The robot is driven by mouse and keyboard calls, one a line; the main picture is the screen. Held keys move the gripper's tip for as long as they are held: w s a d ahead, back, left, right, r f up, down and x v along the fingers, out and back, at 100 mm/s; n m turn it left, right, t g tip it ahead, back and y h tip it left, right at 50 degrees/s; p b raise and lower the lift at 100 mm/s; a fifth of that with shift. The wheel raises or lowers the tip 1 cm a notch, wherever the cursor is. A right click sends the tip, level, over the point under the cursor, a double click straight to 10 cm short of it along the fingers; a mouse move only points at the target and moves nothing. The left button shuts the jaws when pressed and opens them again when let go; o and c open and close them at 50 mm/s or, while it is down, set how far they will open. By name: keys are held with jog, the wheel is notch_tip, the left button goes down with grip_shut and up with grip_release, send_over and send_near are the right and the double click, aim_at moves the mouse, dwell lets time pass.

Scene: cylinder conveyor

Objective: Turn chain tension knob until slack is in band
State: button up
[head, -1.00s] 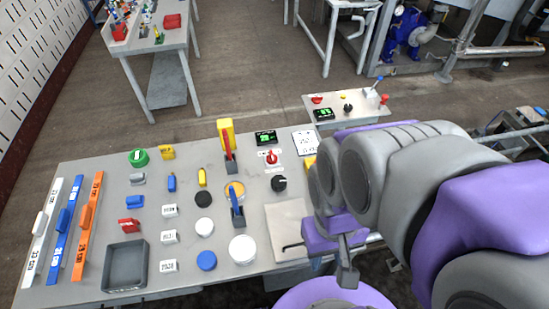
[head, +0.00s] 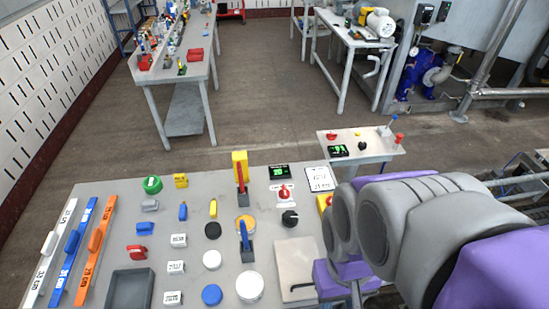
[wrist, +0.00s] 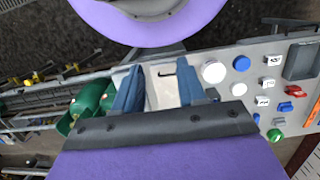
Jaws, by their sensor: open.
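On the near bench, a black knob (head: 290,217) sits below a red knob (head: 284,193), which is under a small black display with green digits (head: 279,171). On the small far table are another green display (head: 338,150), a black knob (head: 361,146) and a red button-like part (head: 332,135). The labels are too small to read, so I cannot tell which is the chain tension knob. In the wrist view, my gripper (wrist: 158,90) is open and empty, its blue fingers apart over the pale tray. In the head view its fingertips are hidden or out of frame.
A pale tray with a hex key (head: 296,257) lies just left of my gripper. Upright red (head: 241,176) and blue (head: 245,236) levers stand on the bench (head: 190,235). Several discs, blocks and sliders fill its left. My arm covers the lower right.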

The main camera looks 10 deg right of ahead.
jog(key=o, duration=0.3)
jog(key=shift+w, duration=0.3)
jog(key=o, duration=0.6)
jog(key=w, duration=0.5)
jog(key=w+b, duration=0.1)
jog(key=w, duration=0.2)
jog(key=shift+a+f, duration=0.25)
jog(key=shift+a, duration=0.05)
jog(key=m+t+b, duration=0.2)
jog(key=m+b, duration=0.2)
jog(key=m, duration=0.1)
send_over(290, 216)
notch_tip(290, 216, down, 15)
notch_tip(290, 216, down, 17)
jog(key=b, duration=0.3)
jog(key=shift+f+b, duration=0.1)
jog(key=shift+b, duration=0.2)
jog(key=shift+c, duration=0.2)
jog(key=c, duration=1)
